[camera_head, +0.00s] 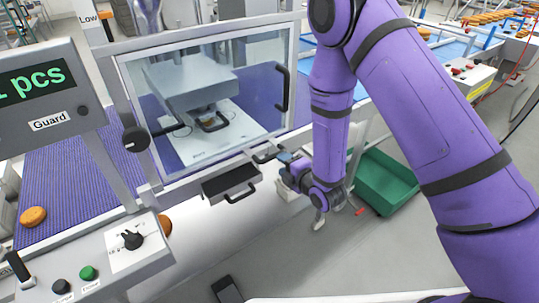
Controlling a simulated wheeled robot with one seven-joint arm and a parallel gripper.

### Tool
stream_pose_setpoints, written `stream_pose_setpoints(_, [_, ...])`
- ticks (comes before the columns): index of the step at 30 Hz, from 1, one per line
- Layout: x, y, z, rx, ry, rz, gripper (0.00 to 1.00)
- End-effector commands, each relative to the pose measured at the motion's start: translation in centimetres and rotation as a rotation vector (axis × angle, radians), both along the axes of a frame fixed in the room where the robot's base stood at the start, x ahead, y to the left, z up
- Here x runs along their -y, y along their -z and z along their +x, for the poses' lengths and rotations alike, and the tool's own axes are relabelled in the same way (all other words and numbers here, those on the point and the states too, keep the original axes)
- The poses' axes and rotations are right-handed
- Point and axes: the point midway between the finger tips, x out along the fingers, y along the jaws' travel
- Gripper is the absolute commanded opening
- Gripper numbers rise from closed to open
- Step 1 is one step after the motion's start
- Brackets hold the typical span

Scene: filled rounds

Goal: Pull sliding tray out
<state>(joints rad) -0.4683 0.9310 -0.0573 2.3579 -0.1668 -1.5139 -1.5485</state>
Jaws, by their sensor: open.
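A shallow dark tray (229,180) with a black handle sits at the front of the machine, below the clear guard door. Inside, behind the clear panel, a white plate (232,142) with another dark handle lies under a grey press head (190,83), with a small brown round on it. I cannot tell for sure which of these is the sliding tray. My gripper (338,213) hangs to the right of the dark tray, apart from it. Its fingers are spread and nothing shows between them.
The guard door (282,88) has a black handle and looks closed. A green bin (382,183) stands on the floor right of my gripper. A control panel (110,255) is at lower left.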

Motion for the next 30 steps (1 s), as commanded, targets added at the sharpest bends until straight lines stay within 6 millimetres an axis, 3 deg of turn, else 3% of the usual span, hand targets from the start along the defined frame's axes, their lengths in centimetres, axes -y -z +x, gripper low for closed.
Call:
stream_pose_setpoints(12, [-3.7, 1.4, 5.6, -0.001, 0.001, 0.001, 0.44])
stream_pose_setpoints(27, [-4.6, 1.7, 6.8, -0.002, 0.001, 0.001, 0.44])
stream_pose_setpoints(30, [-4.6, 1.7, 6.8, -0.002, 0.0, 0.001, 0.21])
